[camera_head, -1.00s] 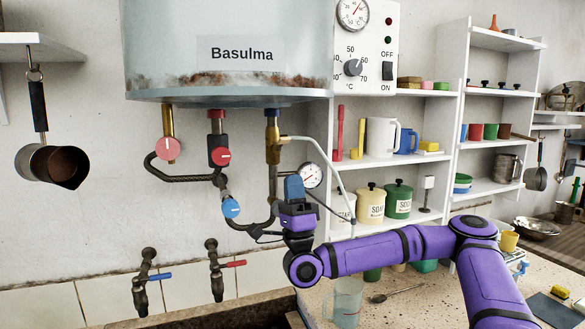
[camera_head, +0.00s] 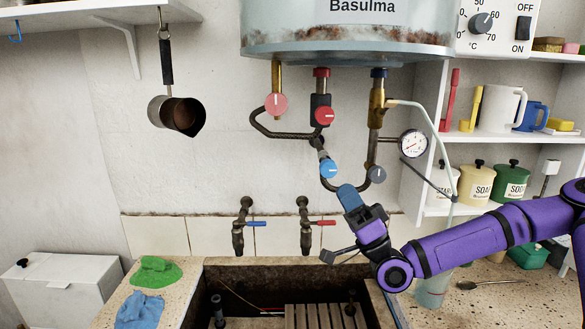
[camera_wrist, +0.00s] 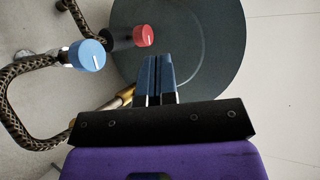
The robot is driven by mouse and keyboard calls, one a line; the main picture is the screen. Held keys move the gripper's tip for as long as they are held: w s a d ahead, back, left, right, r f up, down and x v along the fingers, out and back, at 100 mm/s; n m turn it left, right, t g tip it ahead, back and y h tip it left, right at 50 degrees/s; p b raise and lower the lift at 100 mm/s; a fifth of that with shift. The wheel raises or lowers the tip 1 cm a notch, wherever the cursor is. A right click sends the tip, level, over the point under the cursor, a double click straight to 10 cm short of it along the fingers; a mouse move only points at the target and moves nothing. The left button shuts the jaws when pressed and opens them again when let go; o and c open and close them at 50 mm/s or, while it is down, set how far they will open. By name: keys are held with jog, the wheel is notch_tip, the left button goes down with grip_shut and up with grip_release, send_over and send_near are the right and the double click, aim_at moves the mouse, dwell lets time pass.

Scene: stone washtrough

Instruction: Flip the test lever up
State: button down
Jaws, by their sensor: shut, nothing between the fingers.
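My gripper (camera_head: 345,190) is shut and empty. Its blue fingers point up and left, below the pipework of the water heater (camera_head: 345,40). The brass valve (camera_head: 376,97) with a pale hose hangs under the heater's right side, above the gripper. A grey knob (camera_head: 377,174) is just up and right of the fingertips, and a blue knob (camera_head: 328,168) is up and left. In the wrist view the shut fingers (camera_wrist: 158,60) lie before the heater's dark round underside (camera_wrist: 190,30). I cannot clearly make out which part is the test lever.
A red knob (camera_head: 325,116), a pink knob (camera_head: 276,104) and a pressure gauge (camera_head: 412,144) crowd the pipes. Two wall taps (camera_head: 305,228) stand above the stone trough (camera_head: 235,270). The shelves (camera_head: 430,208) with canisters are at right.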

jog(key=a+f+n+g+h, duration=0.2)
jog(key=a+f+n+g, duration=0.3)
jog(key=a+f+g, duration=0.15)
notch_tip(320, 180, down, 9)
jog(key=d+n+g+h, duration=0.15)
jog(key=g+h, duration=0.25)
jog(key=h, duration=0.5)
jog(key=s+d+r+m+h, duration=0.1)
jog(key=d+r+h, duration=0.2)
jog(key=d+h, duration=0.3)
jog(key=s+d+r+m+h, duration=0.1)
jog(key=d+r+h, duration=0.1)
jog(key=d+h, duration=0.35)
jog(key=s+d+r+m+h, duration=0.25)
jog(key=s+d+r, duration=0.25)
jog(key=d+r, duration=0.3)
jog(key=s+d+r+m, duration=0.1)
jog(key=s+r, duration=0.2)
jog(key=s, duration=0.3)
jog(key=s+d+r+m+y, duration=0.1)
jog(key=s+r+m, duration=0.1)
jog(key=s, duration=0.4)
jog(key=s+d+r+m, duration=0.1)
jog(key=s+r+m, duration=0.1)
jog(key=s+r, duration=0.2)
jog(key=shift+s+d+g+y, duration=0.3)
jog(key=shift+s+d+g, duration=0.05)
jog(key=shift+s, duration=0.65)
